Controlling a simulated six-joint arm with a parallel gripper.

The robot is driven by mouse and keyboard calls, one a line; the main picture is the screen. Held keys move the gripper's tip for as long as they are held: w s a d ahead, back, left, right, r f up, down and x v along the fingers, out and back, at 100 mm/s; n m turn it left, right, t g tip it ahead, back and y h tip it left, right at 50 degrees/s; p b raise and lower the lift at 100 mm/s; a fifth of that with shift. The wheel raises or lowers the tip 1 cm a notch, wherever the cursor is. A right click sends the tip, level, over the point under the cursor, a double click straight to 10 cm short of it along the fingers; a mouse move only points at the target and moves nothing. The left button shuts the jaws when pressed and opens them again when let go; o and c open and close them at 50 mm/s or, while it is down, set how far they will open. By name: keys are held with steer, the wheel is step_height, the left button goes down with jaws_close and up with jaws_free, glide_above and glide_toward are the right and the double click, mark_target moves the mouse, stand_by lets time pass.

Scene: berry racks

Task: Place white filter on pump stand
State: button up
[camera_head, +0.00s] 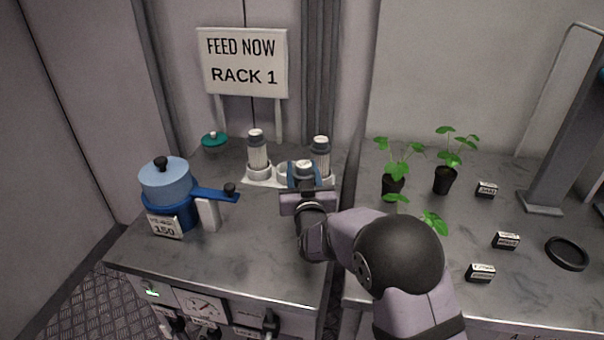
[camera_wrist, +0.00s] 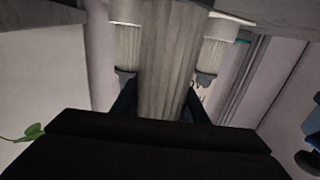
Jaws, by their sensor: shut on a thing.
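My gripper (camera_head: 305,180) is shut on a white pleated filter, whose pale top and grey collar (camera_head: 303,169) show between the blue fingers. In the wrist view this filter (camera_wrist: 172,62) fills the middle, between the fingers. Two similar filters with grey caps stand upright on a low white stand: a left one (camera_head: 257,152) and a right one (camera_head: 320,155). The white stand (camera_head: 262,182) shows an empty-looking round place (camera_head: 284,169) between them. The held filter is at the stand's front, right of that place. Its lower end is hidden by my gripper, so contact cannot be told.
A blue pot-like vessel (camera_head: 168,182) with a long handle and a "150" label stands left. A teal-lidded item (camera_head: 214,140) is behind. A "RACK 1" sign (camera_head: 243,62) stands at the back. Potted seedlings (camera_head: 393,184), small labelled blocks (camera_head: 505,240) and a black ring (camera_head: 567,253) are right.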

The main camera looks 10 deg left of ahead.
steer(key=shift+f, duration=0.55)
steer(key=shift+f, duration=0.2)
steer(key=o, duration=1.1)
steer(key=shift+r, duration=0.1)
steer(key=b+v, duration=0.1)
steer(key=v, duration=1.1)
steer(key=shift+r, duration=0.15)
